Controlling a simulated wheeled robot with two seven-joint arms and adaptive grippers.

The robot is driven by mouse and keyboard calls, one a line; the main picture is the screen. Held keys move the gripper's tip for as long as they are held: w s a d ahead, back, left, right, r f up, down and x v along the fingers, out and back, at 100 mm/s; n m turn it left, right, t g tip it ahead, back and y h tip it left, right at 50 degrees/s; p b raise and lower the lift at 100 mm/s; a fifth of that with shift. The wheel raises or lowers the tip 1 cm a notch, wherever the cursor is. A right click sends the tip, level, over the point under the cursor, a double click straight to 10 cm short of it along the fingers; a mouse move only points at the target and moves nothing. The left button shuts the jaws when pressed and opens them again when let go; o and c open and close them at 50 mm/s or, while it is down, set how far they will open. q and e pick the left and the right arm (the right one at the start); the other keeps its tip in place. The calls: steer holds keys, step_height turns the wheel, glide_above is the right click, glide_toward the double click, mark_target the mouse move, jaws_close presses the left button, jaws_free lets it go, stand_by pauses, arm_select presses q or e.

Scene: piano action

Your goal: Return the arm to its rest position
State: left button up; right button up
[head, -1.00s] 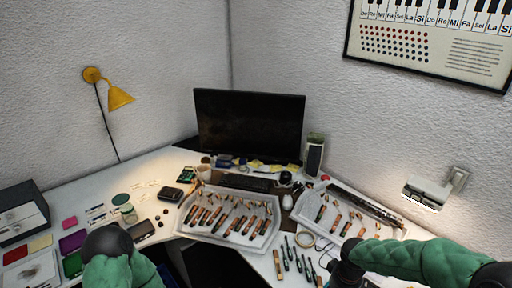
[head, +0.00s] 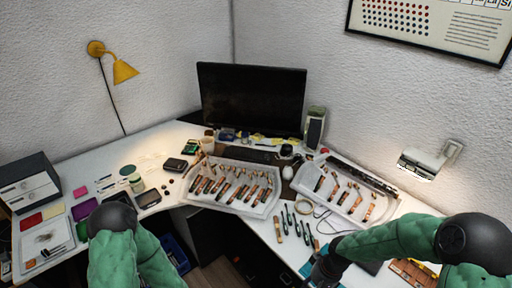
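My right arm's green sleeve crosses the lower right, and its dark end with the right gripper (head: 322,272) hangs at the bottom edge, by the front of the right-hand desk. Its fingers are not clear enough to judge. My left arm shows as a green sleeve and dark rounded joint at the lower left; its gripper is out of view. A white tray (head: 196,199) with several wood-and-dark piano action parts lies at the desk's middle. A second white tray (head: 376,221) with similar parts lies to the right. Several green-handled tools (head: 296,224) lie between the trays and my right gripper.
A black monitor (head: 252,102) stands in the corner behind a keyboard. A grey drawer box (head: 28,184) stands at the left, near coloured pads. Floor shows below the desk's inner edge.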

steer(key=s+a+f+m+y, duration=0.1)
steer(key=s+a+f, duration=0.3)
steer(key=f, duration=0.3)
steer(key=s+a+f, duration=0.5)
steer(key=s+f, duration=0.1)
steer(key=shift+f+m+t+y, duration=0.3)
steer(key=shift+f+m+y, duration=0.1)
